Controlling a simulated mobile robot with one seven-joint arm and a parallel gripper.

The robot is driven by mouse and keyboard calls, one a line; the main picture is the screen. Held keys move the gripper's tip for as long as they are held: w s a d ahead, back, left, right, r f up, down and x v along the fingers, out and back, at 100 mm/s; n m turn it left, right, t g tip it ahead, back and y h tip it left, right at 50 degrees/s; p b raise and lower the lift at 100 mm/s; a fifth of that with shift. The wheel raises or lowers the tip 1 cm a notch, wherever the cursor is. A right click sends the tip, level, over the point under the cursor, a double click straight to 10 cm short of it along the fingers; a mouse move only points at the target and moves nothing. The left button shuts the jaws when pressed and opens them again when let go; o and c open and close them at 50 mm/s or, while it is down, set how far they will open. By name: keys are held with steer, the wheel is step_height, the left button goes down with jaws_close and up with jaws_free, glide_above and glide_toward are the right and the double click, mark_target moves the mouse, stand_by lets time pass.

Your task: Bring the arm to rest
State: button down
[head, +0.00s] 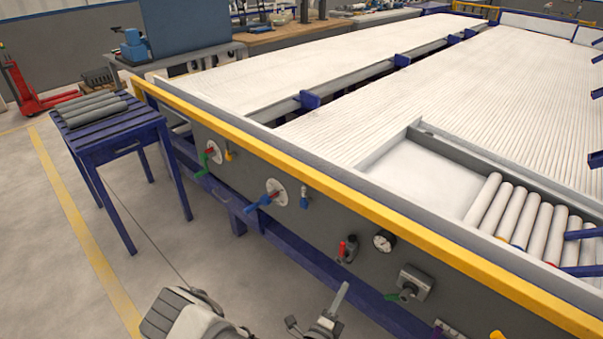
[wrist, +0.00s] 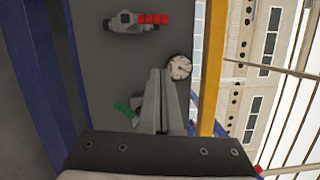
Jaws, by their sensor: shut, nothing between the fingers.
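My gripper (head: 338,299) is low at the bottom of the head view, in front of the dark side panel of the large pipe table. In the wrist view my gripper (wrist: 161,72) shows with its two fingers together and nothing between them. Behind it are a round gauge (wrist: 179,67), a red-handled valve (wrist: 153,18) and a green handle (wrist: 124,109). The same gauge (head: 384,240) and red-handled valve (head: 347,249) show in the head view. I cannot tell how far the fingers are from the panel.
A yellow rail (head: 380,203) runs along the pipe table's edge. Several white pipes (head: 522,221) lie in a bay at right. A blue slatted table (head: 110,128) with several grey pipes (head: 92,108) stands at left. The floor (head: 190,262) between is clear.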

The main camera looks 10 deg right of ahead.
steer(key=s+r+m+g+y, duration=0.1)
steer(key=s+r+m+g, duration=0.3)
steer(key=r+m, duration=0.55)
steer(key=s+d+r+m+g+y, duration=0.1)
steer(key=s+r+m+g, duration=0.1)
steer(key=r+m+g, duration=0.75)
steer(key=s+r+m+g+y, duration=0.15)
steer(key=s+r+m, duration=0.3)
steer(key=m, duration=0.85)
steer(key=s+a+r+m+t+y+p, duration=0.2)
steer(key=r+m+p, duration=0.2)
steer(key=r, duration=0.5)
steer(key=s+a+r+m+t+y+p, duration=0.2)
steer(key=r+m+y+p, duration=0.1)
steer(key=r, duration=0.7)
steer(key=s+a+r+m+t+y+p, duration=0.2)
steer(key=r+m+p, duration=0.3)
steer(key=r, duration=0.5)
steer(key=shift+a+m+y, duration=0.15)
steer(key=shift+m+y, duration=0.3)
steer(key=shift+m, duration=0.15)
